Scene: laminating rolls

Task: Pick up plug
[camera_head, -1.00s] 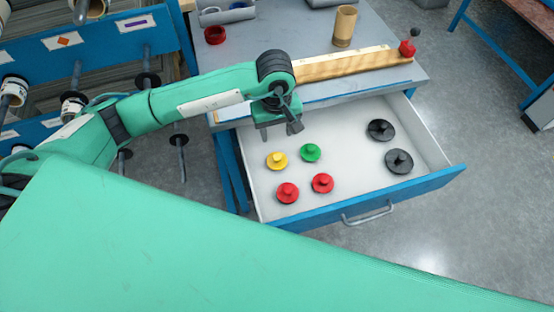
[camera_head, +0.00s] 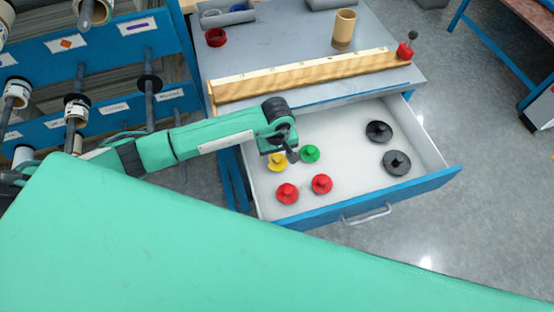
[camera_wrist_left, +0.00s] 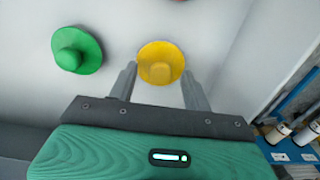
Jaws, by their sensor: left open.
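Several plugs lie in the open white drawer (camera_head: 345,135). A yellow plug (camera_head: 276,163) is partly hidden by my left gripper in the head view. In the left wrist view the yellow plug (camera_wrist_left: 160,63) shows just ahead of and between the two fingers of my left gripper (camera_wrist_left: 158,85), which is open and empty. A green plug (camera_head: 310,153) lies beside the yellow one. Two red plugs (camera_head: 287,193) (camera_head: 322,184) lie nearer the drawer front. Two black plugs (camera_head: 379,131) (camera_head: 397,162) lie at the right. My right gripper is not in view.
The drawer's blue front (camera_head: 380,200) has a handle. A blue roll rack (camera_head: 110,55) stands at the left.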

